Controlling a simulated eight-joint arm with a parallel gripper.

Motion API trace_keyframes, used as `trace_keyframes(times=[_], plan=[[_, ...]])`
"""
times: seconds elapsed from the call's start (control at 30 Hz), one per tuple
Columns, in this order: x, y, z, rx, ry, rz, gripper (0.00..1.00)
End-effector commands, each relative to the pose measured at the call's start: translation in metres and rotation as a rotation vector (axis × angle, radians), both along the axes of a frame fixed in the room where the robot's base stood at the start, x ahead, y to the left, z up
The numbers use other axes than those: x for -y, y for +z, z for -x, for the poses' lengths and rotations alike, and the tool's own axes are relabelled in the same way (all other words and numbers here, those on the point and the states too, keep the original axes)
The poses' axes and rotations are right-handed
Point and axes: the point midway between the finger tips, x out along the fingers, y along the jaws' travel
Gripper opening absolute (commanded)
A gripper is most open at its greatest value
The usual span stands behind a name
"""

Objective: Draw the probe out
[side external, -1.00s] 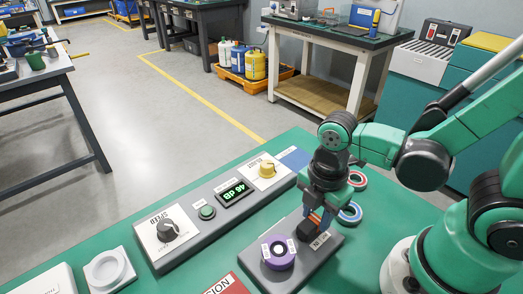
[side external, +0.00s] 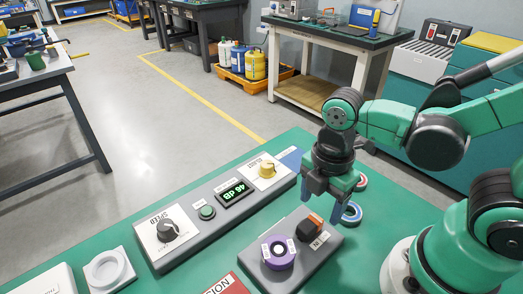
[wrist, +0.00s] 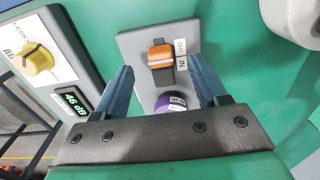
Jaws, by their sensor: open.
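A grey block (side external: 333,244) lies on the green bench top. It carries a black lever with an orange top (side external: 314,221), beside a white label that appears to read "IN"; the lever also shows in the wrist view (wrist: 160,57). A purple ring-shaped part (side external: 279,254) sits on the same block, and its edge shows low in the wrist view (wrist: 172,102). No separate probe can be made out. My gripper (side external: 321,209) is open and empty, just behind and above the lever and apart from it. In the wrist view, my blue fingers (wrist: 160,66) stand wide apart.
A control panel (side external: 190,222) with a speed knob (side external: 168,230), a yellow knob (side external: 267,170) and a display reading 46 dB (side external: 235,193) lies to the left. A white ring fixture (side external: 108,268) stands at front left.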

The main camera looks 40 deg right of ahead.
Motion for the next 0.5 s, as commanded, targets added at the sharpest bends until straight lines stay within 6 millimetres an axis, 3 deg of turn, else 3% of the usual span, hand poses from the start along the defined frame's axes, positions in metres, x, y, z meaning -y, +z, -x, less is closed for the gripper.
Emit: trace_keyframes(times=[0.23,0.5], plan=[[0.000,0.020,0.000,0.000,0.000,0.001,0.66],[0.000,0.026,0.000,0.000,-0.001,0.001,0.66]])
